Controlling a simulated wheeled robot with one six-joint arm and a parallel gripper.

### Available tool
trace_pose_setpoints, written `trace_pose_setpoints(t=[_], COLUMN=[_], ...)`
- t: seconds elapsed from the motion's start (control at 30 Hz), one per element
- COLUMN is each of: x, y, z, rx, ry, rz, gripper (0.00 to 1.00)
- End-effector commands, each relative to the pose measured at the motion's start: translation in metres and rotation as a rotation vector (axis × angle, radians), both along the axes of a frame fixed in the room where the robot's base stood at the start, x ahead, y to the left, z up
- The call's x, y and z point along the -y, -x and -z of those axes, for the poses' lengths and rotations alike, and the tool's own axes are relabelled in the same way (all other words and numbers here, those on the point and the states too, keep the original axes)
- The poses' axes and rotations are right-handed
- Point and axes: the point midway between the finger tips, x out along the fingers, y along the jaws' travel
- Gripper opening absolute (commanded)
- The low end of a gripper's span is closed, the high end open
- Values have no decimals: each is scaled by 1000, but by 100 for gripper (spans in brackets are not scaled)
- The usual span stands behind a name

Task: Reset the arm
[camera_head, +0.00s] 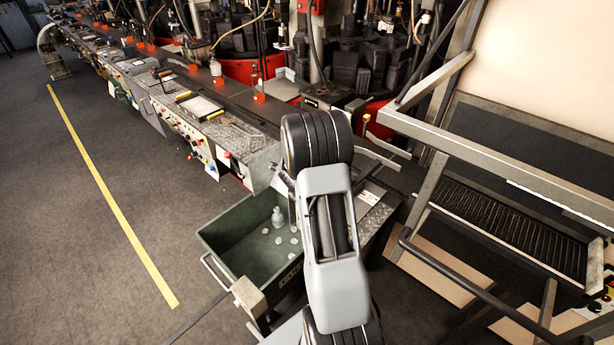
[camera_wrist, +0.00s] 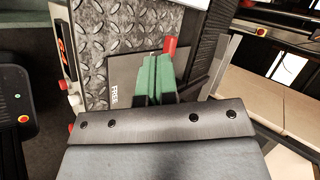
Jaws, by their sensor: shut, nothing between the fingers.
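My gripper (camera_wrist: 156,78) shows in the wrist view as two green fingers pressed together, with nothing between them. It points over a grey diamond-plate surface (camera_wrist: 110,30) and a dark panel with lettering (camera_wrist: 118,72); I cannot tell whether it touches them. A small red part (camera_wrist: 170,47) shows just beyond the fingertips. In the head view my arm rises in the middle of the picture, and the gripper is hidden behind it.
The machine line (camera_head: 240,140) runs to the back left. A metal frame with a ribbed belt (camera_head: 510,230) stands close on the right. Open floor (camera_head: 80,240) lies left.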

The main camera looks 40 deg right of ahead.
Motion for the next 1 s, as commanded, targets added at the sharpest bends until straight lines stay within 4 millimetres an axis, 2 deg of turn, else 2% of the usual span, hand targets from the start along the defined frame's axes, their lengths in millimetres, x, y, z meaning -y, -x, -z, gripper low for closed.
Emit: trace_pose_setpoints(t=[0.43,0.57,0.7,0.77,0.87,1.0], x=[0,-12,-48,-70,-115,-173], y=[0,-3,5,10,24,59], z=[0,7,27,23,3,-33], rx=[-5,-66,-218,-278,-375,-503], ry=[3,-13,-61,-67,-46,36], rz=[-7,-120,-421,-595,-923,-1351], gripper=[0,0,0,0,0,0])
